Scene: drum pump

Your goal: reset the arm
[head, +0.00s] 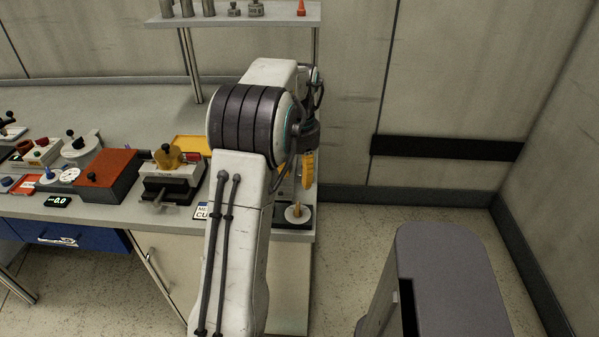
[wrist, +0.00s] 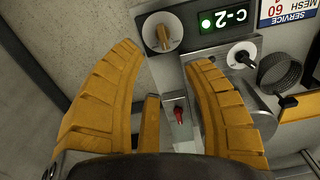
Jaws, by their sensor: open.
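My arm, white with dark ribbed bands, rises in front of the bench's right end in the head view and bends over at the top. My gripper (head: 308,170) hangs at its far side with yellow fingers pointing down, partly hidden by the arm. In the wrist view my gripper (wrist: 164,56) has its ribbed yellow fingers spread wide, with nothing held between them. Beyond the fingertips is a grey panel with a tan knob (wrist: 163,36) on a pale disc. A small red switch (wrist: 179,115) shows between the fingers.
A shelf (head: 235,18) stands above. A grey cabinet (head: 445,265) stands right; floor between is clear.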

